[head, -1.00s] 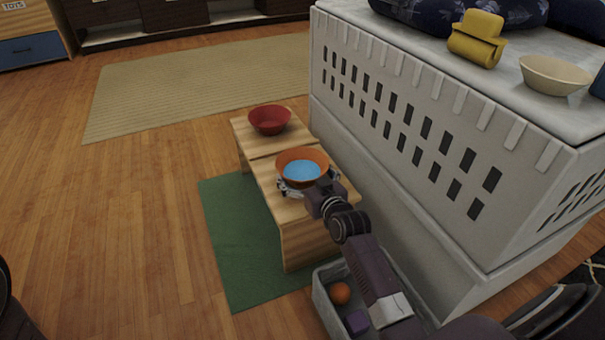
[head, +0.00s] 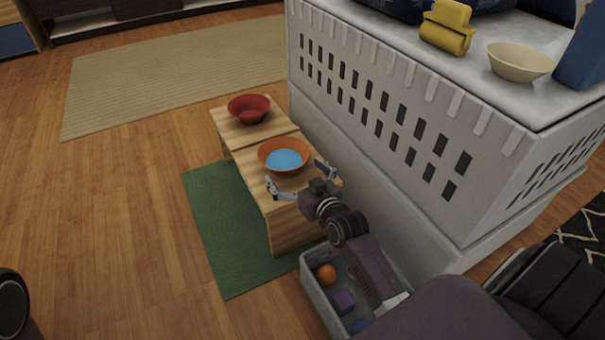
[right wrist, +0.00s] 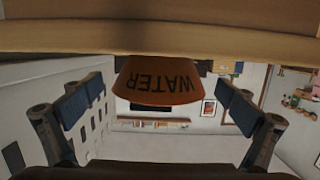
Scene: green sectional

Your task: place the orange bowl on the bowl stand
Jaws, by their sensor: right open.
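The orange bowl (head: 262,160) has a blue inside and sits upright on the near part of the wooden bowl stand (head: 293,231). In the right wrist view the picture is upside down: the bowl (right wrist: 155,80) shows the word WATER and rests against the wooden top (right wrist: 60,40). A red bowl (head: 249,112) sits on the stand's far part. My right gripper (head: 298,177) is open on the near side of the orange bowl, its fingers spread and apart from it. It also shows open in the right wrist view (right wrist: 158,92). My left gripper is not in view.
A white slatted crate (head: 385,120) stands close along the stand's right side, with a cream bowl (head: 520,63) and a yellow object (head: 447,27) on top. A grey bin (head: 312,290) with toys lies below my right arm. The floor left of the green mat (head: 222,235) is clear.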

